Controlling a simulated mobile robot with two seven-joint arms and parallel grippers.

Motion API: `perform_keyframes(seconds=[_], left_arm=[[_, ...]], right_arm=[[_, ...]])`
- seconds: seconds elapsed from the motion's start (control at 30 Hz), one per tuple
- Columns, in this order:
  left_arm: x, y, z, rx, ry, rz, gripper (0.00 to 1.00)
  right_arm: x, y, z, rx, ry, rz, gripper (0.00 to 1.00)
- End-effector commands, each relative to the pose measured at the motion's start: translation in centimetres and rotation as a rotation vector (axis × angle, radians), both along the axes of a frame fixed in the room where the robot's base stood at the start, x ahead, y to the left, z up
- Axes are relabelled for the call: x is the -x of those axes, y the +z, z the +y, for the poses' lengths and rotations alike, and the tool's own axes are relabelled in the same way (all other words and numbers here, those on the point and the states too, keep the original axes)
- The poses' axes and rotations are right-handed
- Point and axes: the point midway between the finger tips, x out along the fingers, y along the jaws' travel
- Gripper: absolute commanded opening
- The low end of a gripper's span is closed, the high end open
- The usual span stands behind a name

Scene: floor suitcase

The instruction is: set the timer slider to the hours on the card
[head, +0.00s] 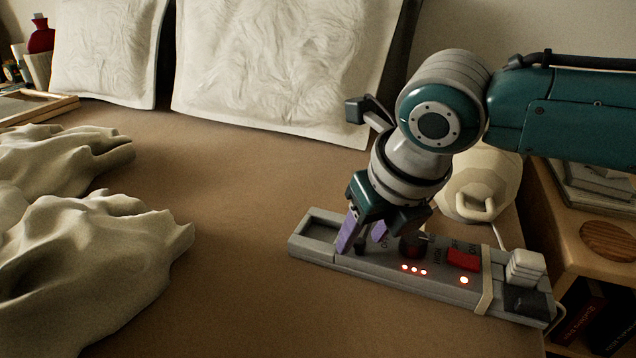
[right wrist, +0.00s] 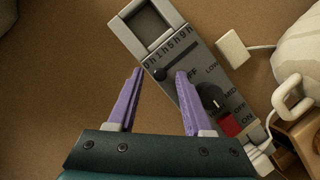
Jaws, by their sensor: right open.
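My right gripper (head: 363,237) has purple fingers and is open. In the right wrist view its fingertips (right wrist: 160,73) stand on either side of the knob; whether they touch the panel I cannot tell. No card with hours can be made out. My left gripper is not in view.
The panel also has a dark dial (right wrist: 211,97), a red switch (head: 464,259) and several red lights. A cream handled vessel (head: 482,180) stands behind. A wooden bedside table (head: 560,200) is at right. Crumpled cloth (head: 100,265) lies left; the bed between is clear.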

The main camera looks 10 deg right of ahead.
Motion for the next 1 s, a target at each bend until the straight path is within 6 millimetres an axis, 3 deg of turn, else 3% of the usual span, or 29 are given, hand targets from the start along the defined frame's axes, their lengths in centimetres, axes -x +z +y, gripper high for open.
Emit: perform_keyframes(seconds=[0.13,0.57,1.0], left_arm=[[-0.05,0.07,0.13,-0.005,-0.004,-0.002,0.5],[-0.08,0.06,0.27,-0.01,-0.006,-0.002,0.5],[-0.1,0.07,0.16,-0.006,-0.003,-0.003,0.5]], right_arm=[[-0.01,0.07,0.0,0.0,0.0,-0.001,0.5],[0.01,0.06,-0.01,0.0,0.0,0.0,0.01],[0.02,0.06,-0.01,0.0,-0.001,0.0,0.0]])
